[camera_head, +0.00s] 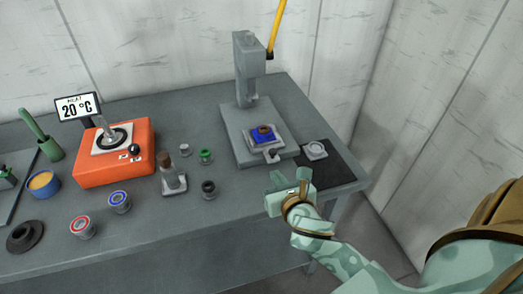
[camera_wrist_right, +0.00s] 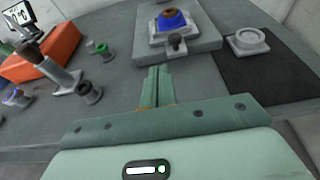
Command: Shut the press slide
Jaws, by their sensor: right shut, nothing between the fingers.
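The grey press (camera_head: 249,70) stands at the back right of the bench, with a yellow lever (camera_head: 276,28) rising from it. Its slide (camera_head: 266,146) is on the front part of the base and carries a blue block (camera_head: 259,138) with a brown ring on top. The slide looks drawn forward of the column. My right gripper (camera_head: 280,180) is shut and empty, just in front of the knob and apart from it. My left gripper is out of view.
A dark mat (camera_head: 335,170) with a grey round-topped part (camera_head: 315,150) lies right of the press. An orange heater (camera_head: 115,155) reading 20 °C stands left. A brown-topped post (camera_head: 172,175) and several small bushings stand between. Bench front edge is near my gripper.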

